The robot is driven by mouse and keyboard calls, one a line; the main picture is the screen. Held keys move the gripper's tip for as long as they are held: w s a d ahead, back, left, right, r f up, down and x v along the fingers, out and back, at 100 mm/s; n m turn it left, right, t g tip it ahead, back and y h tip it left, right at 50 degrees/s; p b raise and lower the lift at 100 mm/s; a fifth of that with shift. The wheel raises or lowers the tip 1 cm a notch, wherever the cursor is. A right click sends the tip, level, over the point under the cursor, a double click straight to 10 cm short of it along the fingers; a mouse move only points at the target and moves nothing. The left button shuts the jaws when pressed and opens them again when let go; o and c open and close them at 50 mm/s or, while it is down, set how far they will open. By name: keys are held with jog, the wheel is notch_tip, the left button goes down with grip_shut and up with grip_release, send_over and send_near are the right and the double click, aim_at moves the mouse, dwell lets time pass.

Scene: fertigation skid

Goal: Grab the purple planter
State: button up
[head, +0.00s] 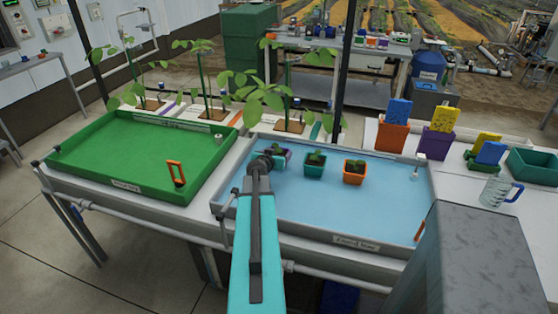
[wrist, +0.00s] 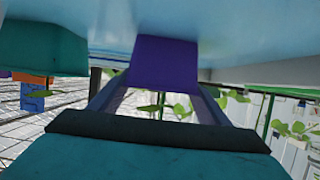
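The purple planter (head: 284,154) stands at the left back of the blue tray, a small green plant beside it partly covered by my gripper. My gripper (head: 269,161) is right at the planter, low over the tray. In the wrist view, where the tray shows at the top, the purple planter (wrist: 164,64) is centred in line with my two fingers (wrist: 163,82). The fingers reach its left and right sides. Whether they touch it or leave a small gap cannot be told. The planter appears to rest on the tray.
A teal planter (head: 314,164) and an orange planter (head: 354,172) stand to the right in the blue tray (head: 390,210). The teal one (wrist: 42,48) is close in the wrist view. A green tray (head: 120,165) lies left. Tall leafy plants (head: 288,100) rise behind.

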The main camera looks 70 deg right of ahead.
jog(key=c, duration=0.4)
jog(key=shift+r+b, duration=0.65)
jog(key=shift+r, duration=4.35)
jog(key=shift+w, duration=0.15)
